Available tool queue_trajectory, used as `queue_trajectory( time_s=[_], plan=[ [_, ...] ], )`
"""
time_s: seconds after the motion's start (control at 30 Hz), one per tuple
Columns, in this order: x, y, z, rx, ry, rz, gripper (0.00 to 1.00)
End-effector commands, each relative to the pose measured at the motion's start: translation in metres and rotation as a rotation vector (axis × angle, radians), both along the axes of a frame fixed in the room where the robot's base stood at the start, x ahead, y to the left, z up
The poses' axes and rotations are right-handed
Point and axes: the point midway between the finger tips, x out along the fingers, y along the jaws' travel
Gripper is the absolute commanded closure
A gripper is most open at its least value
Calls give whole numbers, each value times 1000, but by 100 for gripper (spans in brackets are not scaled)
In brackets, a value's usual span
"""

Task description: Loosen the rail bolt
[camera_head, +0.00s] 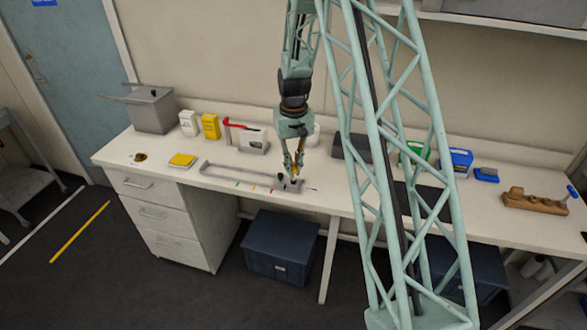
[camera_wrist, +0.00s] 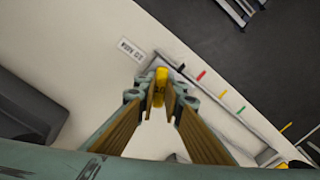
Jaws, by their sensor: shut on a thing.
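My gripper (camera_head: 294,168) points down over the right end of a long metal rail (camera_head: 240,170) on the bench. In the wrist view its fingers (camera_wrist: 160,95) are closed around a small yellow piece (camera_wrist: 160,80), which stands between the fingertips. I cannot tell whether this piece is the bolt's head or a tool on it. The rail's end (camera_wrist: 168,58) lies just beyond the fingertips, and the rail (camera_wrist: 215,110) runs off to the lower right. Any bolt thread is hidden.
A small printed label (camera_wrist: 131,49) lies by the rail end. Coloured marks (camera_head: 253,187) run along the rail. Behind stand a grey box (camera_head: 153,110), a yellow box (camera_head: 210,126) and a red-handled device (camera_head: 252,140).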

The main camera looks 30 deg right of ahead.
Motion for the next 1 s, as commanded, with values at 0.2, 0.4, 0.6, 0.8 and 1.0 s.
queue_trajectory(
  time_s=[0.2, 0.4, 0.6, 0.8, 1.0],
  plan=[
    [0, 0, -2, 0, 0, 0, 100],
    [0, 0, -4, 0, 1, 0, 100],
    [-1, 0, -6, 0, 2, 0, 100],
    [-1, 0, -7, 1, 3, 0, 100],
    [-2, 1, -7, 1, 4, 12, 100]
  ],
)
